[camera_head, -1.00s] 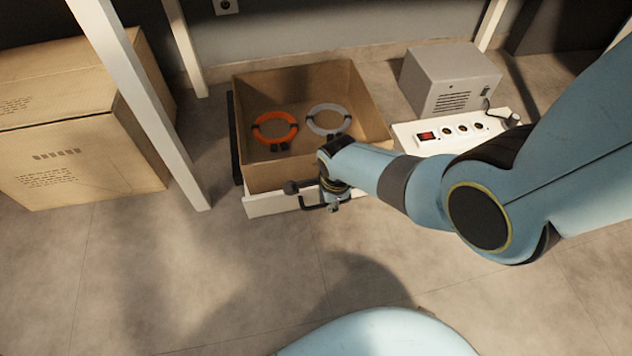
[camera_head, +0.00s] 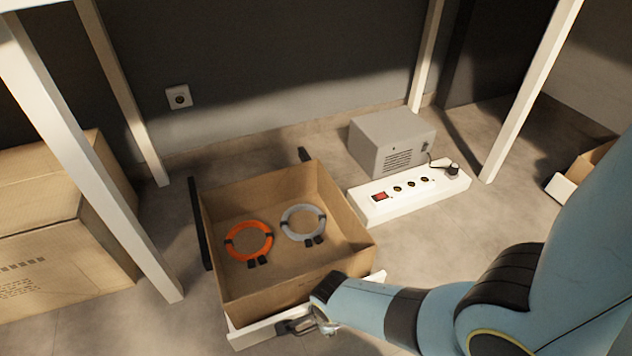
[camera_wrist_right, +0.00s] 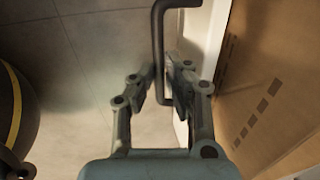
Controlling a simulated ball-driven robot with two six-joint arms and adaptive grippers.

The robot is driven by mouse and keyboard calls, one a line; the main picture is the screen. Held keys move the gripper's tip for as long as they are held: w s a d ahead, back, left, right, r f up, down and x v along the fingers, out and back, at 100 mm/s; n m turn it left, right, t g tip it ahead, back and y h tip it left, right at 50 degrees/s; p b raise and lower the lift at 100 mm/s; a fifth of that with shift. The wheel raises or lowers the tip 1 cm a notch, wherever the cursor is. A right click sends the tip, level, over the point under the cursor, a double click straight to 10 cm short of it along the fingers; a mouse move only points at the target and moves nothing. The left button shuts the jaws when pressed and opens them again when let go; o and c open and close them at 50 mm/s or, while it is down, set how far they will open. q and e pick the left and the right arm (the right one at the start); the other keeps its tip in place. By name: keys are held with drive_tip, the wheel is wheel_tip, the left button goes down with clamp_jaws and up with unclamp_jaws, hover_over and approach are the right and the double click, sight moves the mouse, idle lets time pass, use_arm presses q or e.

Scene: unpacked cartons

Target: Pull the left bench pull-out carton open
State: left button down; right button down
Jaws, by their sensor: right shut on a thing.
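The left pull-out carton (camera_head: 350,234) is an open brown box with a white front panel (camera_head: 256,333) and a dark bar handle (camera_head: 289,327). It stands out toward me, past the foot of the left bench leg, with a dark rail (camera_head: 199,225) along its left. An orange ring (camera_head: 229,247) and a grey ring (camera_head: 286,225) lie inside. My right gripper (camera_head: 316,322) is shut on the handle at the carton's front. In the right wrist view the handle (camera_wrist_right: 158,40) passes between the fingers (camera_wrist_right: 162,84). My left gripper is not in view.
A white bench leg (camera_head: 95,165) and a closed carton (camera_head: 65,240) stand at the left. A grey box (camera_head: 385,140) and white power strip (camera_head: 375,208) lie close to the carton's right. Another open carton (camera_head: 585,172) shows at the right edge.

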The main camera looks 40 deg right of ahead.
drive_tip(key=shift+s+a, duration=0.2)
drive_tip(key=shift+s, duration=0.55)
drive_tip(key=c, duration=1.4)
unclamp_jaws()
drive_tip(key=r, duration=0.4)
drive_tip(key=s+r, duration=0.1)
drive_tip(key=r, duration=0.3)
drive_tip(key=s+r, duration=0.1)
drive_tip(key=r, duration=0.2)
drive_tip(key=shift+a+r, duration=0.3)
drive_tip(key=shift+r, duration=0.1)
